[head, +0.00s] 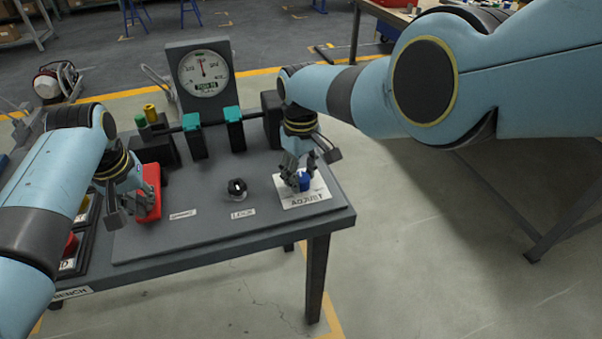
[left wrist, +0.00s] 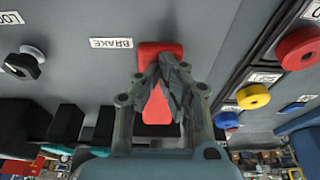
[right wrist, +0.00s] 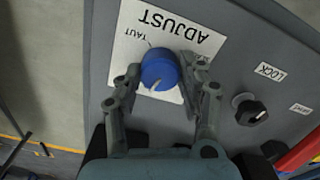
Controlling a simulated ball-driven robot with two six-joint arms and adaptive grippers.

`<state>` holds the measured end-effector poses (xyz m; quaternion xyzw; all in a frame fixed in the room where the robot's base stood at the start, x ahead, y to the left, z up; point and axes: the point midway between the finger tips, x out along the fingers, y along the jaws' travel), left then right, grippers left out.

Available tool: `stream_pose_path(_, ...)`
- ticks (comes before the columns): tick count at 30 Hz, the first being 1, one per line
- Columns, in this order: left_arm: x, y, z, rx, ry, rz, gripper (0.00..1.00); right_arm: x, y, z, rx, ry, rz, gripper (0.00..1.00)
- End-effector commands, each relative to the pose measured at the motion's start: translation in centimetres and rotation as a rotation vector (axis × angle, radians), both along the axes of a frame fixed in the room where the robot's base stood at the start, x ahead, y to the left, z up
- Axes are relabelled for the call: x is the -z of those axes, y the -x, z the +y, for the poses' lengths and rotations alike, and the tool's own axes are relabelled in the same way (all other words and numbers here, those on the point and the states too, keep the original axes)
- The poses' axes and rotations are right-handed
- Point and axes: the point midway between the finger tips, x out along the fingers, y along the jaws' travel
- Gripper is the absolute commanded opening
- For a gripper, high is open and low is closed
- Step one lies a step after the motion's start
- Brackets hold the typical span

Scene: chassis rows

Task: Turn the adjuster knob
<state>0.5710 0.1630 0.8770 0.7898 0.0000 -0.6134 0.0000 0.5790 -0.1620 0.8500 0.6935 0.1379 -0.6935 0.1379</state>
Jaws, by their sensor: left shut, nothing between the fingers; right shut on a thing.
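The blue adjuster knob (head: 304,181) sits on a white plate marked ADJUST (head: 318,194) at the right front of the grey bench. It also shows in the right wrist view (right wrist: 159,70), with a pale mark on its face and the word TAUT on the plate near it. My right gripper (head: 300,183) is shut on the knob, one finger on each side. My left gripper (head: 126,203) is shut and empty at the red brake lever (head: 151,192). In the left wrist view its closed fingers (left wrist: 168,70) lie over the red lever (left wrist: 158,104), hiding part of it.
A round gauge (head: 203,73) stands at the back of the bench, its needle pointing near the top. A black lock knob (head: 237,188) sits left of the plate. Two teal clamps (head: 234,128) sit on a bar behind. A red button (left wrist: 299,48) and a yellow button (left wrist: 253,96) are beside the lever.

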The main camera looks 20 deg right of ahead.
Motion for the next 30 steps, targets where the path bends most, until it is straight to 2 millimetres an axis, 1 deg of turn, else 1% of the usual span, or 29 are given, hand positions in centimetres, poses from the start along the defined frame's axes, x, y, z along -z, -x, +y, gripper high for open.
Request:
stream_pose_path(16, 0.13, 0.09, 0.01, 0.000, 0.000, 0.002, 0.00, 0.05, 0.02, -0.03, -0.024, 0.000, 0.000, 0.07)
stream_pose_path(17, 0.13, 0.09, 0.01, 0.000, 0.000, 0.002, 0.00, 0.05, 0.02, -0.03, -0.024, 0.000, 0.000, 0.43)
stream_pose_path(21, 0.11, 0.08, 0.01, 0.000, 0.000, 0.002, 0.00, 0.04, 0.01, -0.03, -0.024, 0.000, 0.000, 0.61)
stream_pose_path(22, 0.11, 0.08, 0.01, 0.000, 0.000, 0.002, 0.00, 0.04, 0.01, -0.02, -0.024, 0.000, 0.000, 0.62)
stream_pose_path(30, 0.10, 0.07, 0.00, 0.000, 0.000, 0.002, 0.00, -0.02, 0.00, -0.01, -0.024, 0.000, 0.000, 0.62)
